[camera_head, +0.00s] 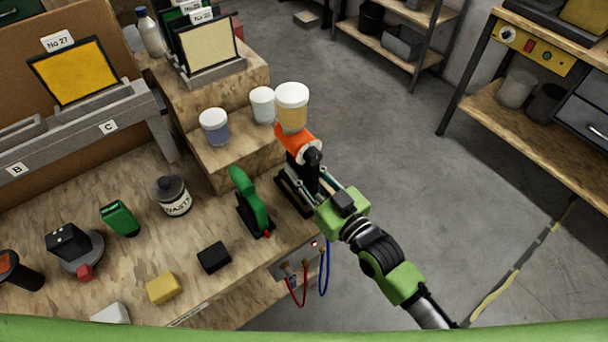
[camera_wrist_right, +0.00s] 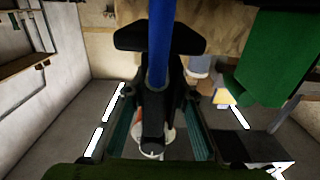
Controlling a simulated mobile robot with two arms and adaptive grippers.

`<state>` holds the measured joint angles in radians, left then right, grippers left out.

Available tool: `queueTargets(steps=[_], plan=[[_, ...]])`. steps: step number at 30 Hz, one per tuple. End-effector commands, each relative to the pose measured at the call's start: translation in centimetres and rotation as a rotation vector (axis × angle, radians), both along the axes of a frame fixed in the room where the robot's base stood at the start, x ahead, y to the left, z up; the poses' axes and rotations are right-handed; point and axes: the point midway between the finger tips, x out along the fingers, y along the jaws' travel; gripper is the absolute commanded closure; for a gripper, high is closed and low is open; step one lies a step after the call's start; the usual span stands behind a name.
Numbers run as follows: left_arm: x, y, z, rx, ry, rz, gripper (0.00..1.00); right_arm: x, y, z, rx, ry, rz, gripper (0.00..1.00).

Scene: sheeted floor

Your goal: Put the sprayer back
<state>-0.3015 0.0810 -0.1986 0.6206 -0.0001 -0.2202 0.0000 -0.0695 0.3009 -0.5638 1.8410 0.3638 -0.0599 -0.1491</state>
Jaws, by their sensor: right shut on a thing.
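The sprayer (camera_head: 297,141) has an orange body, a black handle and a cup (camera_head: 291,106) of amber liquid with a white lid on top. My right gripper (camera_head: 313,184) is shut on its handle and holds it cup-up at the bench's right edge. The right wrist view shows the dark handle (camera_wrist_right: 154,105) between the fingers. A black holder (camera_head: 291,192) is just left of the gripper, partly hidden; I cannot tell whether the sprayer touches it. A green sprayer (camera_head: 250,201) stands in another black holder beside it. My left gripper is out of view.
Lidded jars (camera_head: 214,126) stand on a wooden step (camera_head: 222,160) behind. Red and blue cables (camera_head: 325,270) hang at the front edge. Floor (camera_head: 400,170) to the right is clear.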

Motion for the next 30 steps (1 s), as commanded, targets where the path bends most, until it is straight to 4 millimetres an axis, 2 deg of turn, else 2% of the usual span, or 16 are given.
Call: queueTargets(steps=[5, 10, 13, 25, 27, 30], plan=[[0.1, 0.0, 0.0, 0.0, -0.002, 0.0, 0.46, 0.8, -0.2, -0.3, 0.003, -0.01, -0.001, 0.83], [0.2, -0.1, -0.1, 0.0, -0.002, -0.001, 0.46, 1.0, -0.3, -2.7, 0.002, -0.007, -0.001, 0.83], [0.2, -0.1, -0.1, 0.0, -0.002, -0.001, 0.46, 1.0, -0.3, -3.4, 0.004, -0.009, -0.001, 0.83], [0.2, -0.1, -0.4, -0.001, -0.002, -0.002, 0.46, 0.9, -0.3, -3.9, 0.004, -0.011, -0.001, 0.83], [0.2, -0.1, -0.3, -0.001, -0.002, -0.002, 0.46, 0.8, -0.3, -4.2, -0.001, -0.002, -0.001, 0.6], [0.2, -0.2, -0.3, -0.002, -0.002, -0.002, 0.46, 0.8, -0.3, -4.2, -0.001, -0.002, -0.001, 0.59]])
